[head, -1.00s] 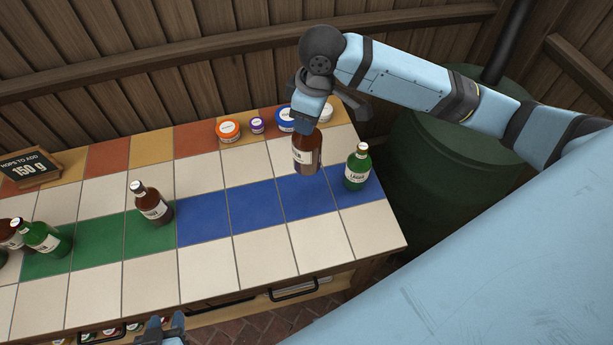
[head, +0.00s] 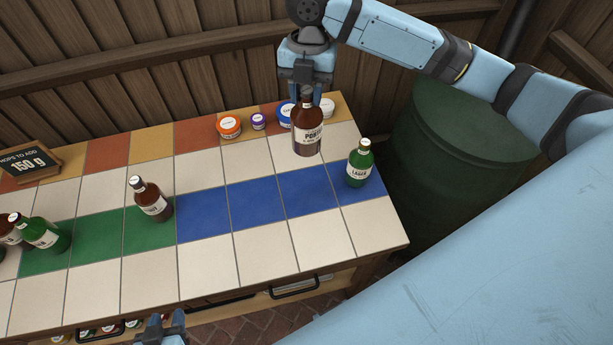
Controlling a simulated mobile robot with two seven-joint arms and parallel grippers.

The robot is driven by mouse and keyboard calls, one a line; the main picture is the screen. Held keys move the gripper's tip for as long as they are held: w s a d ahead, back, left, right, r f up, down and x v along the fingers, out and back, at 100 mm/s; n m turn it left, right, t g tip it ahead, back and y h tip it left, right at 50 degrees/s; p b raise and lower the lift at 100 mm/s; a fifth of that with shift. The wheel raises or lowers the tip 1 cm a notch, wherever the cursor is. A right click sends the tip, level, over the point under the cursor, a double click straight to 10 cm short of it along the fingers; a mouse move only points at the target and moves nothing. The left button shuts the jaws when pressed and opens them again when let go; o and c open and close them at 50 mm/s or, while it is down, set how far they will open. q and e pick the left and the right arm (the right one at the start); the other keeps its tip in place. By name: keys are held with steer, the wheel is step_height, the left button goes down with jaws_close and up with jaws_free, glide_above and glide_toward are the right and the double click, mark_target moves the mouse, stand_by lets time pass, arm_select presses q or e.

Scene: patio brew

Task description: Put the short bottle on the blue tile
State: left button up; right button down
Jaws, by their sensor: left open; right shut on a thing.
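My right gripper (head: 306,95) is shut on the neck of a brown porter bottle (head: 307,135) and holds it upright, seemingly above the worktop beyond the blue tiles. The blue tiles (head: 255,205) form a strip on the right part of the worktop. A green lager bottle (head: 359,166) stands at the right end of this strip. Another brown bottle (head: 149,200) stands on the right end of the green tiles (head: 97,238). A green bottle (head: 43,235) stands farther left. My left gripper (head: 163,328) is open and empty at the bottom edge, below the worktop's front.
Orange (head: 229,126), purple (head: 258,121) and blue (head: 286,115) lidded tubs line the back edge, with a white-lidded one (head: 327,107). A sign (head: 30,165) reads 150 g. A green barrel (head: 450,190) stands right of the worktop. The left blue tiles are bare.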

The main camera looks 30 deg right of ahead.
step_height(320, 180, down, 20)
steer(key=shift+p, duration=0.3)
stand_by(0.4)
steer(key=c, duration=0.8)
jaws_free()
steer(key=shift+f, duration=0.1)
